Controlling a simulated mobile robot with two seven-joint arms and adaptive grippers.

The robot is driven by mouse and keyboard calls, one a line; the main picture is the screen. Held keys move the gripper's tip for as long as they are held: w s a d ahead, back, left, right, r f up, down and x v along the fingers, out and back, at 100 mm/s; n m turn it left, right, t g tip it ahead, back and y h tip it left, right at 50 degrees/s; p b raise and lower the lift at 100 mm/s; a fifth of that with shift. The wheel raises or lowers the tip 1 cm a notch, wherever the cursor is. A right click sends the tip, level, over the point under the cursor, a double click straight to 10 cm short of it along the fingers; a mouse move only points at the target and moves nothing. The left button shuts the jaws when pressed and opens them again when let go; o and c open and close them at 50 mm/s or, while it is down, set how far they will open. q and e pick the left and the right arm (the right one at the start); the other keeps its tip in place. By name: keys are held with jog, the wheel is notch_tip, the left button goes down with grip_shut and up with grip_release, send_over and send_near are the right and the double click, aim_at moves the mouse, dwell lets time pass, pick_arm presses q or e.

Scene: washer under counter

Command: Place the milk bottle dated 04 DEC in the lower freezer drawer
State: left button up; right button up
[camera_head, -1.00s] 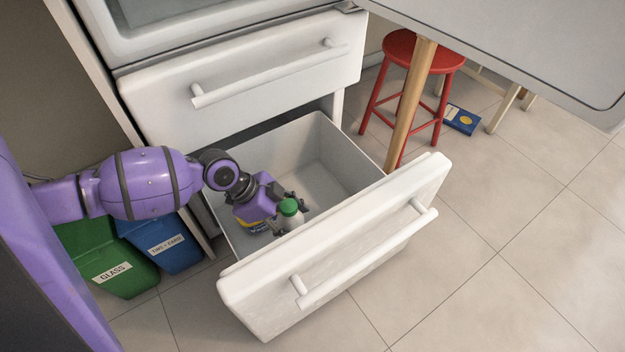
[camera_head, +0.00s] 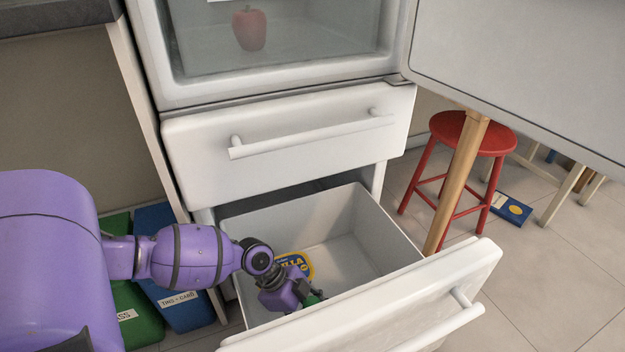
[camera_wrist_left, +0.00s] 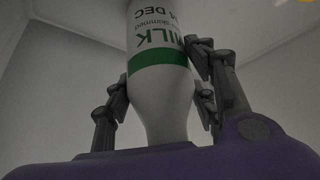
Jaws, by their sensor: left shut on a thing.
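The lower freezer drawer (camera_head: 385,225) is pulled open. My left gripper (camera_head: 308,297) reaches down inside it and is shut on the milk bottle. In the left wrist view the white milk bottle (camera_wrist_left: 160,85) sits between both fingers (camera_wrist_left: 163,92), with a green band and upside-down print reading MILK and "4 DEC", partly cut off. Pale drawer walls surround it there. I cannot tell whether its base touches the drawer floor. My right gripper is not in view.
A blue and yellow tub (camera_head: 297,263) lies in the drawer beside my gripper. The upper drawer (camera_head: 290,140) is shut. The open fridge door (camera_head: 520,70) hangs at upper right. A red stool (camera_head: 472,135) and a blue bin (camera_head: 178,285) stand either side.

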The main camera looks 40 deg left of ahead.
aim_at(302, 310)
pick_arm(q)
jog(key=shift+w+f, duration=0.1)
jog(key=shift+f, duration=0.05)
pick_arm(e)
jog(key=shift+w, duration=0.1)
pick_arm(q)
jog(key=shift+f, duration=0.1)
jog(key=o, duration=1.7)
jog(key=shift+f, duration=0.1)
jog(key=shift+o, duration=0.2)
jog(key=p+v, duration=0.3)
jog(key=v, duration=0.4)
jog(key=shift+d+p, duration=0.1)
jog(key=shift+p, duration=0.2)
jog(key=shift+a+r, duration=0.2)
jog(key=shift+r, duration=0.15)
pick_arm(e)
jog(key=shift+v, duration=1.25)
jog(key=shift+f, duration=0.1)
